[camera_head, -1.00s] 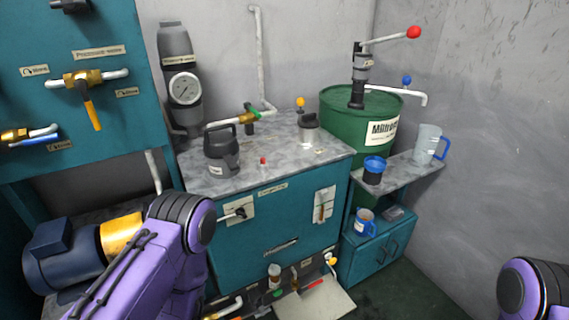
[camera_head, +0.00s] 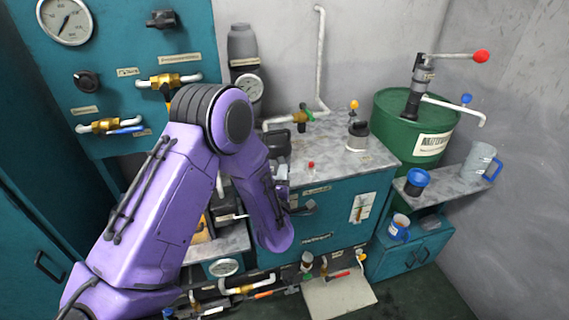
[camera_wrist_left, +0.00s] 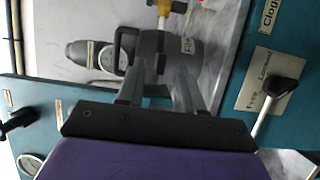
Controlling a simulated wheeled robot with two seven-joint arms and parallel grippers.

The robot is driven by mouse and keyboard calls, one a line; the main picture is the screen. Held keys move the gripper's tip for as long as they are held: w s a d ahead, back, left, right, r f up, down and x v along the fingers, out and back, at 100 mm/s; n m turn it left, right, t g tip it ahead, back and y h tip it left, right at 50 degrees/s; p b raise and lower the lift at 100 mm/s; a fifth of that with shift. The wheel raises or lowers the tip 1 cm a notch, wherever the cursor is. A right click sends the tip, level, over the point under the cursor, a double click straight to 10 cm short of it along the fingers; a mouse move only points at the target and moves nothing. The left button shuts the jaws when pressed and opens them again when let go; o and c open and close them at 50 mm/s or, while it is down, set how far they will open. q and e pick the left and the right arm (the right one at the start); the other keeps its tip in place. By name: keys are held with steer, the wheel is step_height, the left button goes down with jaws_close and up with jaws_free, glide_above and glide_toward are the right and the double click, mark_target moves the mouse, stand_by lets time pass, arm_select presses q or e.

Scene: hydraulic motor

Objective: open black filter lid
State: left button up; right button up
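The black filter (camera_head: 277,146) with its handled lid stands on the grey top of the teal tank (camera_head: 345,150). In the head view my left arm hides part of it. In the left wrist view the filter (camera_wrist_left: 178,48) is just beyond the fingertips, with its dark loop handle (camera_wrist_left: 119,42) to the left. My left gripper (camera_wrist_left: 158,74) is open with nothing between its fingers. It is at the filter's near side; whether it touches is not clear. In the head view the gripper (camera_head: 283,178) is small and partly hidden by my arm. My right gripper is out of view.
A lever with a black knob (camera_wrist_left: 283,90) sticks out of the tank front, close to my left gripper. A pipe with a brass valve (camera_head: 300,117) runs behind the filter. A smaller dark-topped cap (camera_head: 357,138) and a green drum (camera_head: 410,130) stand to the right.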

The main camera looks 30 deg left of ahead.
arm_select(q)
steer(key=x, duration=0.3)
steer(key=shift+r+p, duration=0.1)
steer(key=shift+p, duration=0.2)
steer(key=shift+w+a, duration=0.25)
steer(key=shift+w, duration=0.3)
jaws_close()
